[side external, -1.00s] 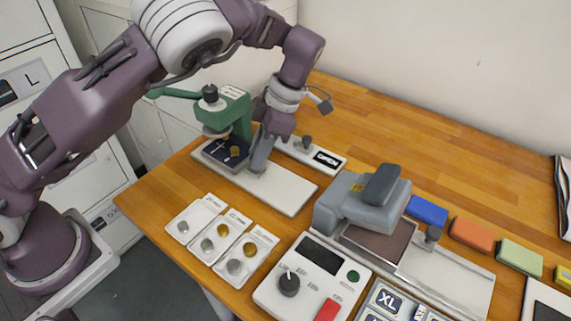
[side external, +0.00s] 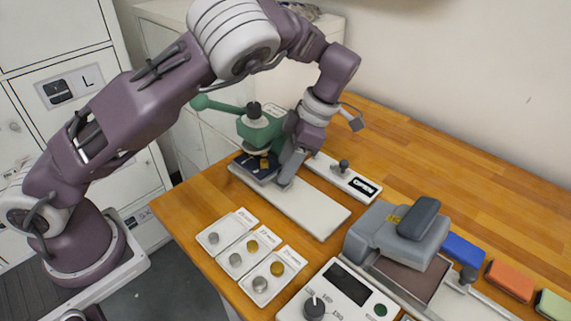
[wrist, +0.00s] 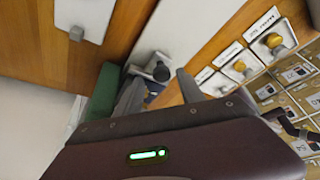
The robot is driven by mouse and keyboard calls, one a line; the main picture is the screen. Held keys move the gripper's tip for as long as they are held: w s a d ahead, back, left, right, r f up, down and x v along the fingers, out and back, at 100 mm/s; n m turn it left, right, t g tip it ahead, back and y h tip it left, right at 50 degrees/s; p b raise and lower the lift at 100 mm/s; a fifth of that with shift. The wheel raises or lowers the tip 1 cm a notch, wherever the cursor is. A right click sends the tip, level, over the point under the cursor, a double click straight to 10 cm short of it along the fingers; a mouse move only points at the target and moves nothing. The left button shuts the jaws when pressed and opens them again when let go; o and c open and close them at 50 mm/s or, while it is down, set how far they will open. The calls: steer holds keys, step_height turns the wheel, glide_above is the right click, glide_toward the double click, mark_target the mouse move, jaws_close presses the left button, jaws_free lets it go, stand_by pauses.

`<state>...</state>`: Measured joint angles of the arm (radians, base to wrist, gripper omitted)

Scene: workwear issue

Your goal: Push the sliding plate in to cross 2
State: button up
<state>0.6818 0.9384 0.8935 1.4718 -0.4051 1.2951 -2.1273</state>
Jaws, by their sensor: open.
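The green hand press (side external: 262,128) stands at the far left end of a long white base (side external: 300,205); its green body also shows in the wrist view (wrist: 104,92). A dark blue plate with white cross marks (side external: 250,164) lies under the press head, with a small gold piece (side external: 264,163) on it. I take this for the sliding plate; which cross it stands at is too small to tell. My gripper (side external: 287,181) is open, pointing down at the plate's right side, low over the base. Contact cannot be told. In the wrist view, a dark round part (wrist: 161,73) shows between the fingers.
A white block with a knob (side external: 345,177) stands behind the base. Sample trays with discs (side external: 247,250) lie in front. A grey heat press (side external: 395,237) and a control box (side external: 345,295) stand to the right. Coloured blocks (side external: 510,278) line the back right.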

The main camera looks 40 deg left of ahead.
steer(key=s+a+r+m+t+h, duration=0.15)
steer(key=s+r+m, duration=0.3)
steer(key=r, duration=0.45)
steer(key=s+a+r+m+t+h, duration=0.1)
steer(key=s+r+m+t+h, duration=0.2)
steer(key=r+m, duration=0.45)
steer(key=s+r+m+t+y, duration=0.1)
steer(key=s+m+t, duration=0.3)
steer(key=s+m, duration=1.1)
steer(key=shift+s+a+r, duration=0.15)
steer(key=shift+s+a, duration=0.1)
steer(key=shift+s, duration=0.9)
